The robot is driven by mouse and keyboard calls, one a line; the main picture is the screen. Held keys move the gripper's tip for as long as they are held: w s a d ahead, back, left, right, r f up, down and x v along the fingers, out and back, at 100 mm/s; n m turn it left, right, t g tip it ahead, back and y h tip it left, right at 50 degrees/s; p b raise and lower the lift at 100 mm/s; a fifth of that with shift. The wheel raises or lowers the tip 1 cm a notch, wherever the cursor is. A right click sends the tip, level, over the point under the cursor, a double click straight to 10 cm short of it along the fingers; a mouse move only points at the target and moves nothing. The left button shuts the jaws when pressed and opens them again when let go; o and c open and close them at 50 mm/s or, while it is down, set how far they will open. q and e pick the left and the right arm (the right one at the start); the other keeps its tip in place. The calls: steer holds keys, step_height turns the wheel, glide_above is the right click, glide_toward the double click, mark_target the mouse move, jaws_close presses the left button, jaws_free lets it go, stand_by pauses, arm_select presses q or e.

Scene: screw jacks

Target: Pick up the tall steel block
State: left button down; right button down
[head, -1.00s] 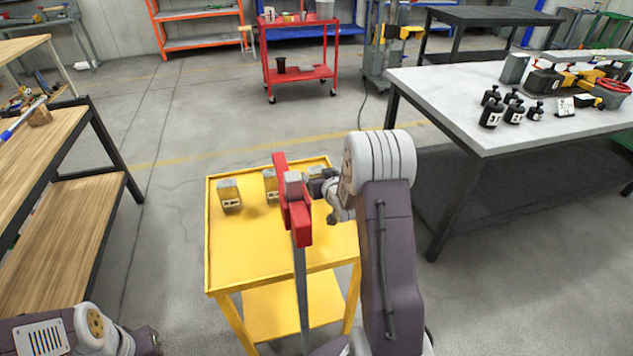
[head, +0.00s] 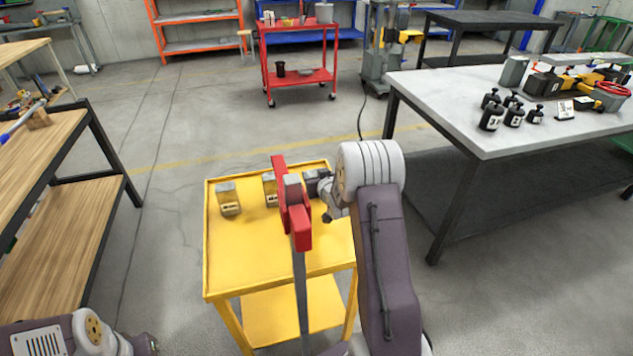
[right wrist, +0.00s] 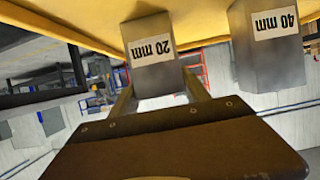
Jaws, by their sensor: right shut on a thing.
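My right gripper (right wrist: 160,96) is shut on a steel block (right wrist: 150,48) with a white label reading "20 mm", seen upside down in the right wrist view. One finger lies at each side of it. A larger steel block (right wrist: 267,45) labelled "40 mm" stands beside it, apart from the fingers. In the head view, my right gripper (head: 318,186) is at the back right of the yellow cart (head: 245,255), and its block is mostly hidden. Two other labelled blocks show there, one at the left (head: 228,199) and one in the middle (head: 269,190). My left gripper is out of view.
A red part on a grey bar (head: 294,205) stands upright in front of the cart and hides some of its top. A grey-topped table (head: 440,110) with black weights (head: 491,117) is at the right. A wooden bench (head: 40,150) is at the left.

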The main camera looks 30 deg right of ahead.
steer(key=shift+r, duration=0.15)
